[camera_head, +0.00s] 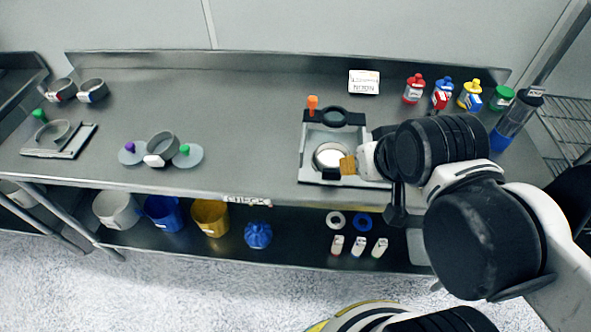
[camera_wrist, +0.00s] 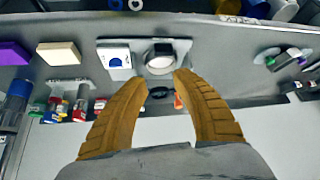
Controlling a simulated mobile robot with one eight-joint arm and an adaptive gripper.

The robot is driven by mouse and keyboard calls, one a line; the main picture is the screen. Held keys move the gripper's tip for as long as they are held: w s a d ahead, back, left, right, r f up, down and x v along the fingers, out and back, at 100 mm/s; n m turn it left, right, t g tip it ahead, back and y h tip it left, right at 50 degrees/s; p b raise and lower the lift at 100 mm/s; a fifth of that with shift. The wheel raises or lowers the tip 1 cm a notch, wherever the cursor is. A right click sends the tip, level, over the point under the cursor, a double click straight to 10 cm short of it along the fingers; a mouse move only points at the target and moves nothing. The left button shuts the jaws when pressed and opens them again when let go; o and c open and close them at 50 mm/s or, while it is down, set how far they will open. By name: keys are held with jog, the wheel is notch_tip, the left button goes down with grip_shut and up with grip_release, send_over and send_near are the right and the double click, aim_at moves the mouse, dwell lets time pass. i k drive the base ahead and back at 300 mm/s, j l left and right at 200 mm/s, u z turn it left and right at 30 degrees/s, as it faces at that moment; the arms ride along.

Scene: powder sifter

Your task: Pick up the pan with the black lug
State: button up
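A round pale pan (camera_head: 329,158) sits in the front part of a grey and white sifter frame (camera_head: 307,160) on the steel bench. In the wrist view the round pan (camera_wrist: 160,65) shows with a black piece at its edge, which may be the lug. My gripper (camera_head: 348,165) is just right of the pan in the head view, its tan fingertip overlapping the pan's right side. In the wrist view my gripper (camera_wrist: 160,77) is open, with two tan fingers spread and nothing between them. I cannot tell its height above the pan.
The frame has a black ring (camera_head: 335,117) and an orange knob (camera_head: 312,103) at its back. Coloured bottles (camera_head: 414,89) stand at the back right. Grey rings (camera_head: 161,146) and lids lie to the left. Bare bench (camera_head: 245,140) separates them from the frame.

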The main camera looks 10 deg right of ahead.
aim_at(328, 155)
jog(key=j+z, duration=0.25)
jog(key=j, duration=0.25)
jog(key=j+z, duration=0.2)
jog(key=j, duration=0.35)
jog(key=k+j+z, duration=0.1)
jog(key=j+z, duration=0.15)
jog(key=j, duration=0.25)
jog(key=k+j+z, duration=0.1)
jog(key=j+z, duration=0.15)
jog(key=j, duration=0.3)
jog(key=k+j+z, duration=0.2)
jog(key=j, duration=0.25)
jog(key=i+j, duration=0.05)
